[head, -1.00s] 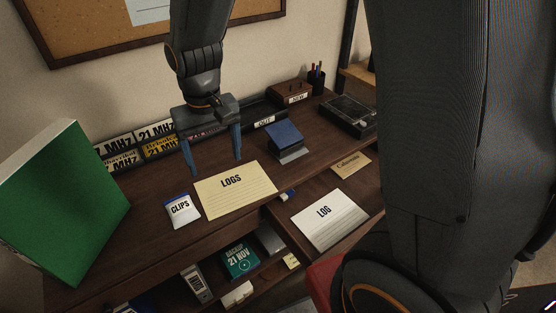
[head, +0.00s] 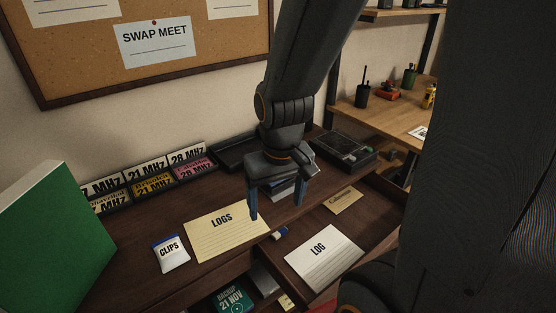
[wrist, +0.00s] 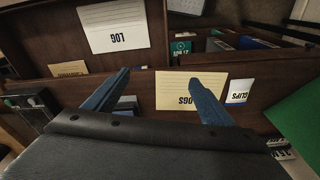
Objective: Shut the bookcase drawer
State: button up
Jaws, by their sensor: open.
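The bookcase drawer (head: 374,222) stands pulled out from the dark wooden bookcase top. Inside it lie a white LOG card (head: 322,252), a tan envelope (head: 343,200) and a small blue-and-white eraser (head: 279,233). The drawer also shows at the top of the wrist view (wrist: 50,38), with the LOG card upside down. My gripper (head: 276,210) is open and empty, pointing down above the bookcase top, just right of the yellow LOGS card (head: 222,228). It appears apart from the drawer. My arm hides part of the drawer's right end and front.
A blue-and-grey block is partly hidden behind my gripper. A dark case (head: 345,152) sits at the back right. A lower open compartment holds a teal box (head: 234,300).

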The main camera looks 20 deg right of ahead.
aim_at(373, 221)
jog(key=u, duration=0.3)
jog(key=k, duration=0.7)
jog(key=u, duration=0.5)
jog(key=k, duration=0.5)
jog(key=z, duration=1.05)
jog(key=i, duration=0.95)
jog(key=z, duration=1.55)
jog(key=k, duration=0.35)
jog(key=u, duration=0.5)
